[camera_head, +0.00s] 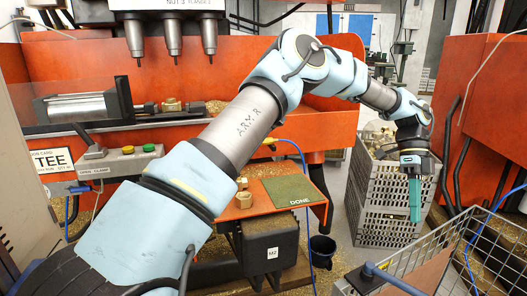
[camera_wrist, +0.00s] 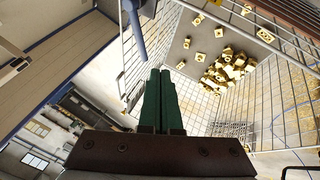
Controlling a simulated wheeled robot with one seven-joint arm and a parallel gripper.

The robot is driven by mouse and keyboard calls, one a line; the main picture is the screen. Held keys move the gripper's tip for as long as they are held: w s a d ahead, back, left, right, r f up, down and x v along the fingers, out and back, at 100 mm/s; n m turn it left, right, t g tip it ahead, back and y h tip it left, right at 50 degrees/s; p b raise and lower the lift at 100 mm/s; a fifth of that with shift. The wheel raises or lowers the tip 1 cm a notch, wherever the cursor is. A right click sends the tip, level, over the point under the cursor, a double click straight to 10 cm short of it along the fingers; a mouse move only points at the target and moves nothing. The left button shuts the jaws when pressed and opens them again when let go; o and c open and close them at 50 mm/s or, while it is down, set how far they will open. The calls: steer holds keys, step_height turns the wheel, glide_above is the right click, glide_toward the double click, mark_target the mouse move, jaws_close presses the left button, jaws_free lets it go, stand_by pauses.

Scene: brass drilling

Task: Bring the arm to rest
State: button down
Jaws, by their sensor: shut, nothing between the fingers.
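My arm reaches from the lower left of the head view across to the right, bent at a high elbow. My gripper (camera_head: 415,215) hangs at its end, pointing down, with green fingers. It is in the air in front of a grey crate and beside a wire basket. In the wrist view the green fingers (camera_wrist: 161,78) lie close together, shut and empty. Past them, several brass parts (camera_wrist: 228,66) lie in a mesh-walled container (camera_wrist: 187,55).
A grey crate (camera_head: 365,215) stands behind my gripper, and a wire basket (camera_head: 450,240) at the lower right. The orange drill machine (camera_head: 260,60) fills the back. A brass part (camera_head: 243,200) stands on an orange shelf next to a green "DONE" mat (camera_head: 289,191).

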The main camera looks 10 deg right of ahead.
steer(key=w+a+r+n+t+h+p, duration=0.1)
steer(key=w+a+n, duration=0.4)
steer(key=a, duration=0.3)
steer(key=w+a+n+t, duration=0.2)
steer(key=w+a+n, duration=0.2)
steer(key=a, duration=0.4)
steer(key=w+a+r+n+t+h+p, duration=0.1)
steer(key=w+a+n, duration=0.4)
steer(key=a, duration=0.3)
steer(key=s+a+r+n+t, duration=0.1)
steer(key=s+a+n+t, duration=0.1)
steer(key=a+n, duration=0.5)
steer(key=s+a+n+t, duration=0.2)
steer(key=a+n, duration=0.6)
steer(key=a, duration=1.1)
steer(key=shift+s+a+r+n+p, duration=0.3)
steer(key=shift+s+a+r+p, duration=0.05)
steer(key=shift+a, duration=0.05)
